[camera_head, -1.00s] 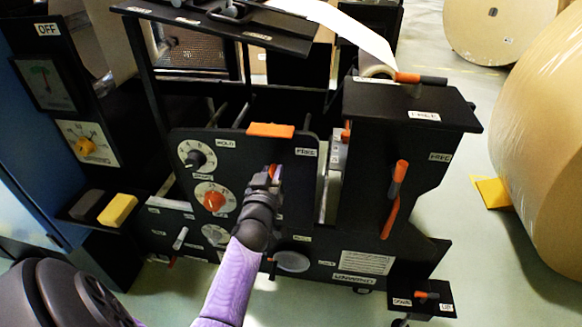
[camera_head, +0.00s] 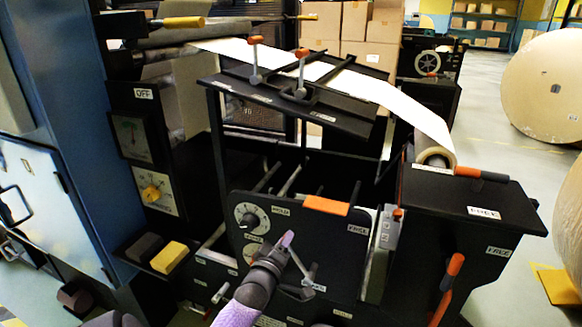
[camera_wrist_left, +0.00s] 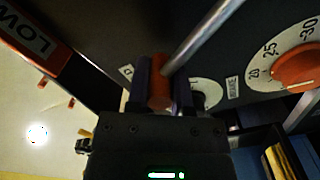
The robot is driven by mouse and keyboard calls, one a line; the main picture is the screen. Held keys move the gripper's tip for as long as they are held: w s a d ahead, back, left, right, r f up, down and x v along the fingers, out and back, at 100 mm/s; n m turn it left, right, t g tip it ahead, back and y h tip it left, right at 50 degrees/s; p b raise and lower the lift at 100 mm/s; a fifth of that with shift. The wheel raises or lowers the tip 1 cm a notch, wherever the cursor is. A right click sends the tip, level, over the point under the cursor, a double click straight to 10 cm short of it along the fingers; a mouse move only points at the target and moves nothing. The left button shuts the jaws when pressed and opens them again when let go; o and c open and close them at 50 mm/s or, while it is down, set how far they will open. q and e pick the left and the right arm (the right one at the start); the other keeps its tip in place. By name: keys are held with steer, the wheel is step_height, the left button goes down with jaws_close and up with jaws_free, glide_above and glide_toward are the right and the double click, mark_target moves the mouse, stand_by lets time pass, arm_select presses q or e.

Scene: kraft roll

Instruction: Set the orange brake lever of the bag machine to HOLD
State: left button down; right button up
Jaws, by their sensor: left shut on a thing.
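My left gripper (camera_head: 282,244) is in front of the bag machine's black side plate (camera_head: 340,262), below the HOLD label (camera_head: 282,211) and left of the FREE label (camera_head: 358,229). In the left wrist view its fingers are shut on the orange grip of the brake lever (camera_wrist_left: 159,90). A grey lever rod (camera_wrist_left: 200,40) runs up and right from there. In the head view the rod (camera_head: 301,267) slopes down and right from the fingers, leaning to the HOLD side. The fingers mostly hide the orange grip there. My right gripper is not in view.
An orange block (camera_head: 326,206) tops the plate. Another orange-handled lever (camera_head: 447,282) stands right. Yellow and dark blocks (camera_head: 169,257) sit left.

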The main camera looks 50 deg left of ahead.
arm_select(q)
steer(key=shift+s+a+f+n, duration=0.1)
steer(key=shift+f+n, duration=0.15)
steer(key=shift+n, duration=0.05)
stand_by(0.4)
steer(key=c, duration=0.5)
jaws_free()
